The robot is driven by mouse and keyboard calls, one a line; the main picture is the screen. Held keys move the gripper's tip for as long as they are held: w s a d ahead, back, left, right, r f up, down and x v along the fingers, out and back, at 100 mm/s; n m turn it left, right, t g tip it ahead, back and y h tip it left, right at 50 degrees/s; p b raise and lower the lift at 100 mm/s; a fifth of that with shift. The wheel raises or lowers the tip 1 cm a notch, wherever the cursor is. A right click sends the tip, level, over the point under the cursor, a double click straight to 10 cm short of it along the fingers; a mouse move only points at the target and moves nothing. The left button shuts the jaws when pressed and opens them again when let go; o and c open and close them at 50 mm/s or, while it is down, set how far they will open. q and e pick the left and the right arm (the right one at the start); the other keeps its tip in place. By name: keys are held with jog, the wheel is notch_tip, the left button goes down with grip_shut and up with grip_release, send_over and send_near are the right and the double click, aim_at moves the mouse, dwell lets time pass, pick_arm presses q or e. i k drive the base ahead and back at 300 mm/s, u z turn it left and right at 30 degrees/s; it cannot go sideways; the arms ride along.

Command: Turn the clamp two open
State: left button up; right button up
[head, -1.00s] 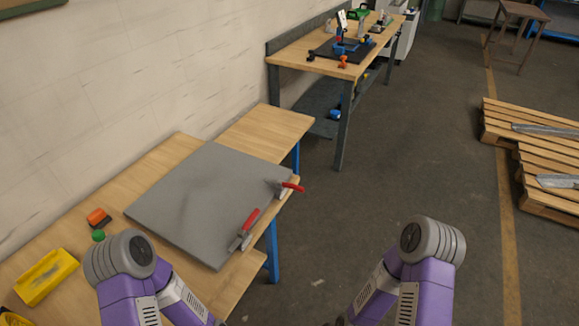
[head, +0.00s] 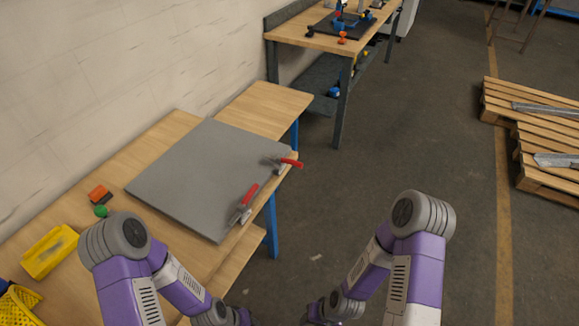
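Two toggle clamps with red handles sit along the right edge of a grey plate (head: 190,180) on the near wooden workbench (head: 265,112). The nearer clamp (head: 244,206) has its red handle slanting up and to the right. The farther clamp (head: 283,164) has its red handle pointing right, past the bench edge. I cannot tell which of them is clamp two. My two purple and grey arms come in at the bottom, well apart from both clamps. Neither gripper's fingers can be made out.
A yellow bin (head: 50,251), an orange and black object (head: 99,193) and a green object (head: 101,211) lie on the bench's left. A second workbench (head: 338,45) with tools stands behind. Wooden pallets (head: 545,137) lie at right. The floor between is clear.

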aim_at(280, 159)
jog(key=u, duration=0.55)
jog(key=k, duration=1.25)
jog(key=z, duration=0.25)
jog(key=i, duration=0.7)
jog(key=z, duration=0.7)
jog(key=i, duration=0.9)
jog(key=u, duration=0.35)
